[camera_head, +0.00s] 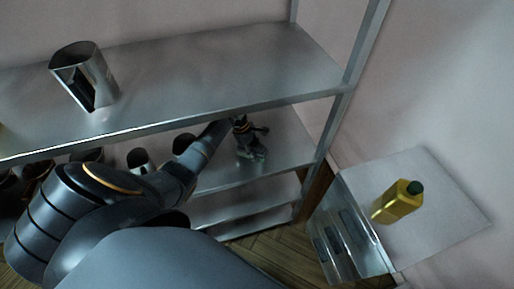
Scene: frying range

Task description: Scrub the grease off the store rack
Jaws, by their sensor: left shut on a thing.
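The metal store rack (225,75) fills the left and middle of the view, with a wide top shelf and lower shelves. My left arm reaches in under the top shelf. My left gripper (250,148) is low over the right part of the second shelf (285,140). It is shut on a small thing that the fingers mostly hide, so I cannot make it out. I cannot tell whether that thing touches the shelf. No grease shows clearly at this size. My right gripper is not in view.
A metal container (83,75) stands on the top shelf at left. Dark cups (138,160) stand on the second shelf, partly behind my arm. A yellow bottle with a dark cap (398,202) is on a pale-topped cabinet (440,215) at right. The top shelf's right part is clear.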

